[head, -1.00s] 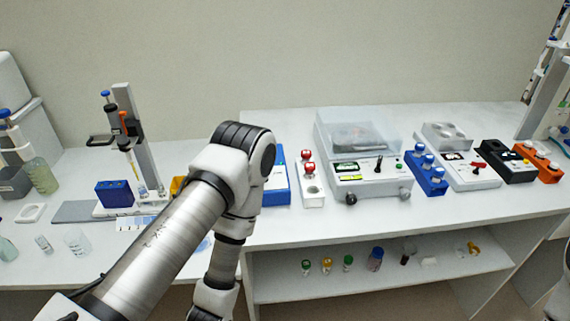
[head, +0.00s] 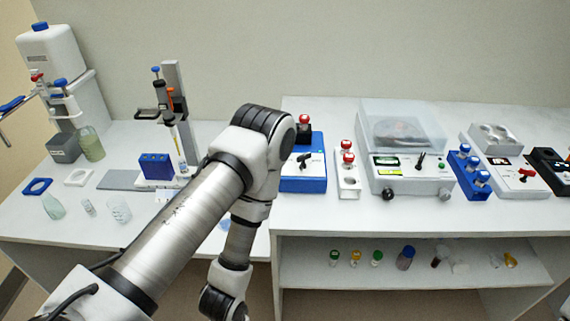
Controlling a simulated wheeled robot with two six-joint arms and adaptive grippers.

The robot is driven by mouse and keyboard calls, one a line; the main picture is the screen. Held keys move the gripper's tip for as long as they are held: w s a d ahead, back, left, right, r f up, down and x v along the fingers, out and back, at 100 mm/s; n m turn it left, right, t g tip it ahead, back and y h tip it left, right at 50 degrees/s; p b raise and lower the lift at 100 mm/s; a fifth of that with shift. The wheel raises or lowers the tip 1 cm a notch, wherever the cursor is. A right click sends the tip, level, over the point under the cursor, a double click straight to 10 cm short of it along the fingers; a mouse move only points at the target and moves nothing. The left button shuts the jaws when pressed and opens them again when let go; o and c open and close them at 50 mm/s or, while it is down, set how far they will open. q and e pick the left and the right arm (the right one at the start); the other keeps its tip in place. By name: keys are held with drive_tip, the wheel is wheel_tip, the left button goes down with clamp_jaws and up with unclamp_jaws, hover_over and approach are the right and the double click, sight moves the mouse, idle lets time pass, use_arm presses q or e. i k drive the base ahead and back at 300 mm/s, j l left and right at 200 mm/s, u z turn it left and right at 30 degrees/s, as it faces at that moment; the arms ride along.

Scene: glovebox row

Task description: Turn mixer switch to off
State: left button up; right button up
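A blue box-shaped device (head: 304,184), which looks like the mixer, stands on the bench just right of my raised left arm. A black switch lever (head: 303,160) sits on its top face. A red-capped tube (head: 304,119) stands in a black holder at its back. The lever's on or off marking is too small to read. My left arm crosses the middle of the head view and bends down at the front of the bench, partly covering the device's left side. Its gripper is below the picture edge. My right gripper is not in view.
Right of the blue device stand a white rack (head: 347,181) with red-capped tubes, a lidded centrifuge (head: 410,184), a blue tube rack (head: 468,172) and a white device with a red switch (head: 520,185). A lower shelf (head: 400,276) holds several small bottles. A pipette stand (head: 178,110) is at left.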

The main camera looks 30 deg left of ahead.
sight(305, 156)
drive_tip(key=u, duration=0.75)
